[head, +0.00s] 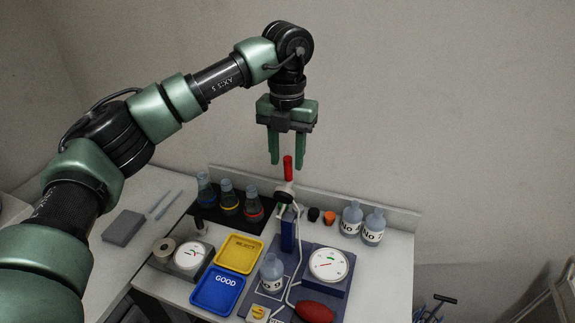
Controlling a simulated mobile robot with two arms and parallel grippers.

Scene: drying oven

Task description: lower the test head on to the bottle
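My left gripper (288,162) points straight down, with its two green fingers apart. The top of an upright red handle (288,170) shows between the fingertips, with a gap on each side. Below the handle is a dark test head (284,194) at the top of a blue post (289,238). A pale bottle (272,274) stands on the blue base in front of the post, lower in the picture and apart from the head. My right gripper is not in view.
A dial gauge (328,265), a red bulb (314,312) and a pale tube surround the bottle. Yellow (238,254) and blue (218,290) trays lie to the left. Several flasks stand behind them. Two labelled bottles (373,228) stand at the back right.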

